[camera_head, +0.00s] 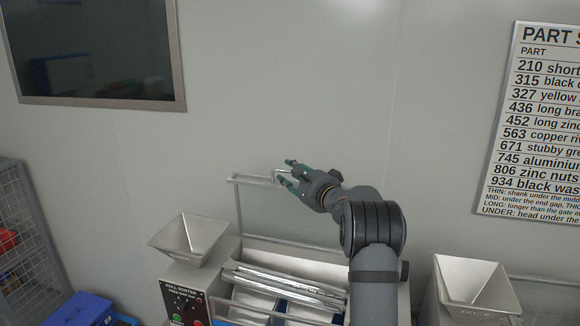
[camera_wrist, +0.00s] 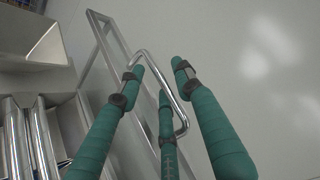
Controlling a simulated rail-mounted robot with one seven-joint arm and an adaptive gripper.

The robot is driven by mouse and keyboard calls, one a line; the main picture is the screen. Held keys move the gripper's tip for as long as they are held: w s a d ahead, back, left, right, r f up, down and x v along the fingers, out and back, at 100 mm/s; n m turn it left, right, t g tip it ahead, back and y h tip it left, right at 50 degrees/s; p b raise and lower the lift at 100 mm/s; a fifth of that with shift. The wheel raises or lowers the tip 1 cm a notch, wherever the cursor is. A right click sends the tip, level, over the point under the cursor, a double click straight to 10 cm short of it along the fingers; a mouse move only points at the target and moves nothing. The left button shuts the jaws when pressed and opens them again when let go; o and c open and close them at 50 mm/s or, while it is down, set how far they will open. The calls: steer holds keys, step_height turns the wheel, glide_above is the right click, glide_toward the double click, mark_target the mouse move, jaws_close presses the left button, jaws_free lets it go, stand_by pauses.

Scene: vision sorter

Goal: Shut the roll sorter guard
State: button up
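The roll sorter (camera_head: 183,300) is at bottom centre, with a black control panel on its left. Its guard (camera_head: 250,180), a thin metal frame, stands raised behind the rolls; it also shows in the wrist view (camera_wrist: 97,45). A bent silver handle (camera_wrist: 160,82) sticks out from the guard. My gripper (camera_head: 287,169) is at the guard's top edge. My arm hides the guard's right part.
Metal rolls (camera_head: 285,283) lie across the sorter below the guard. A hopper (camera_head: 190,238) stands at left, another (camera_head: 475,285) at right. A blue bin (camera_head: 82,310) and a wire rack (camera_head: 25,240) are far left. The wall is close behind the guard.

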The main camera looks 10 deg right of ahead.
steer(key=shift+w+a, duration=0.15)
steer(key=shift+w, duration=0.2)
steer(key=shift+c, duration=0.3)
steer(key=c, duration=0.7)
jaws_close()
